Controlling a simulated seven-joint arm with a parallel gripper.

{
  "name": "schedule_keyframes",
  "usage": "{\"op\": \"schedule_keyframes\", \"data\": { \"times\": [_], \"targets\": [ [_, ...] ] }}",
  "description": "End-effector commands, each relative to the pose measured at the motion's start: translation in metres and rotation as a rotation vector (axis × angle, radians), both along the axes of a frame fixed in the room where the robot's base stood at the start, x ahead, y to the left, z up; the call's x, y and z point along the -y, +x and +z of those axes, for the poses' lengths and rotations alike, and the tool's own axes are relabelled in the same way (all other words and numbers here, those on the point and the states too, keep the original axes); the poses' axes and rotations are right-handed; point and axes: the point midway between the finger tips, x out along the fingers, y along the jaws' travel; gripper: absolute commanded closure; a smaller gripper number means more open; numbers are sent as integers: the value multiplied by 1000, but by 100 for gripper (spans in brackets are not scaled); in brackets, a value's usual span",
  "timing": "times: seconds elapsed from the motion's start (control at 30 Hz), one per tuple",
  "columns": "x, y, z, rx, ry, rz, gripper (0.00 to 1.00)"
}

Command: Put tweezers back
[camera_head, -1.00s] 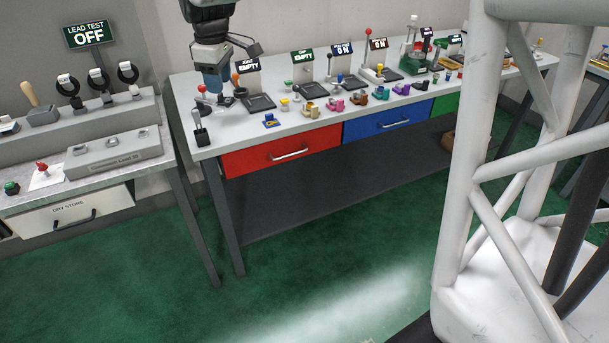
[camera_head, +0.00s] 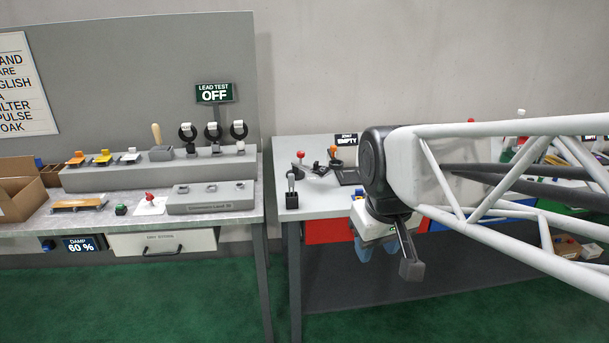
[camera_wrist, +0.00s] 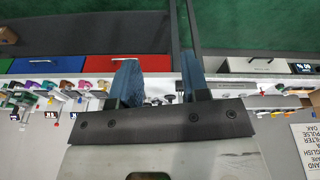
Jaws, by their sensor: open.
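I cannot make out the tweezers for certain. A small black holder (camera_head: 291,198) stands at the front left corner of the right-hand table, with a slim grey upright piece (camera_head: 291,180) in it that may be the tweezers. My gripper (camera_head: 375,248) points down in front of that table, right of the holder, with its blue fingers partly hidden by my arm. In the wrist view my gripper (camera_wrist: 161,82) has its two blue fingers apart, with nothing visible held between them. The wrist view shows the benches upside down.
The left bench carries a grey block (camera_head: 212,198), a red button (camera_head: 149,197), a green button (camera_head: 121,210) and cardboard boxes (camera_head: 20,195). A white drawer (camera_head: 165,243) is below. The right-hand table (camera_head: 318,200) has red and blue drawers. Green floor (camera_head: 180,300) lies clear in front.

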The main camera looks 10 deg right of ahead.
Motion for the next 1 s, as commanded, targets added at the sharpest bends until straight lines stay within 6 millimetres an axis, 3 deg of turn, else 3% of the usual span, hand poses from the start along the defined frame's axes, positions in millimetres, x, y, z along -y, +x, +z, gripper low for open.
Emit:
{"op": "schedule_keyframes", "data": {
  "times": [0.1, 0.3, 0.5, 1.0],
  "targets": [
    [3, -31, -12, 14, 15, -80, 58],
    [5, -61, -28, 28, 34, -170, 58],
    [5, -69, -33, 31, 39, -197, 58],
    [5, -69, -33, 30, 39, -196, 58]
  ]
}}
